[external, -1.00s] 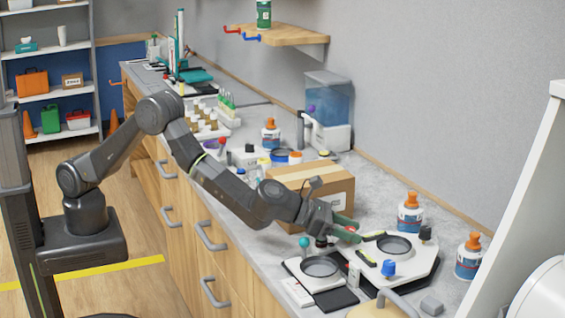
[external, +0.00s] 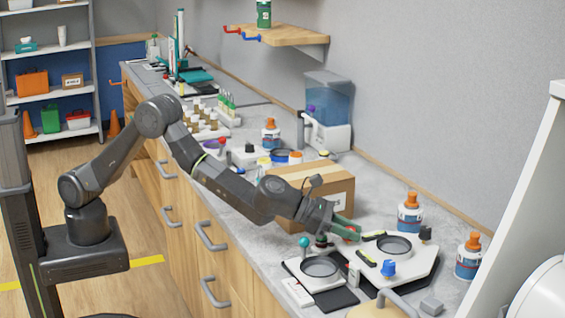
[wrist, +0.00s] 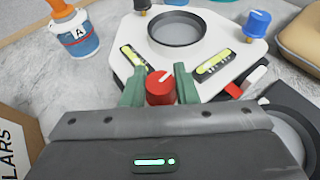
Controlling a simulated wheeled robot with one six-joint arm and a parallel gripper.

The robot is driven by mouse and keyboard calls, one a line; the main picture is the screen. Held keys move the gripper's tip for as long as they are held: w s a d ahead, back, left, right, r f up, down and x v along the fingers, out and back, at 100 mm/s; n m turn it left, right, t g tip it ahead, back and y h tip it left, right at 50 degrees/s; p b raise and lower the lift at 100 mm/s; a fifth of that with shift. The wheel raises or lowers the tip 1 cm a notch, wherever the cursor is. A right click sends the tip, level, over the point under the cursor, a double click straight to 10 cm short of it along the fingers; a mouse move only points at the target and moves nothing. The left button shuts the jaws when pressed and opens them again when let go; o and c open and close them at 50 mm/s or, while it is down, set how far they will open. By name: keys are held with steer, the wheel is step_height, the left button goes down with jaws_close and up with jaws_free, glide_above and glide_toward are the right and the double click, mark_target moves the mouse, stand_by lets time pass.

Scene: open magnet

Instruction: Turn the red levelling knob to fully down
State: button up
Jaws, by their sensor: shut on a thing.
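The red levelling knob (wrist: 160,88) sits at the near corner of a white plate (wrist: 205,75) with a round grey dish in the wrist view. A pale pointer line marks its top. My gripper (wrist: 159,84) is shut on the knob, with one green finger on each side of it. In the external view my gripper (external: 347,230) reaches down to the red knob (external: 351,233) at the plate's left corner. The blue knob (external: 388,268) and a black knob (external: 425,233) stand at the other corners. Two yellow-green level vials (wrist: 214,63) lie on the plate.
A second plate with a teal knob (external: 305,242) stands close in front. A cardboard box (external: 310,190) is just behind my gripper. Orange-capped bottles (external: 410,215) stand beyond the plate. Bare counter shows left of the second plate.

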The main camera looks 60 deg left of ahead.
steer(key=shift+f+m+g+h+b, duration=0.25)
steer(key=shift+m+h+b, duration=0.3)
steer(key=shift+b, duration=0.3)
steer(key=shift+r+m+g+h+b, duration=0.25)
steer(key=shift+g+b, duration=0.1)
steer(key=o, duration=1)
steer(key=shift+a, duration=0.1)
steer(key=shift+s+a+r+b, duration=0.2)
steer(key=shift+s+a+b, duration=0.2)
steer(key=shift+s+b, duration=0.15)
steer(key=b+v, duration=0.3)
steer(key=v, duration=0.9)
steer(key=shift+a+r, duration=0.1)
steer(key=shift+r, duration=0.05)
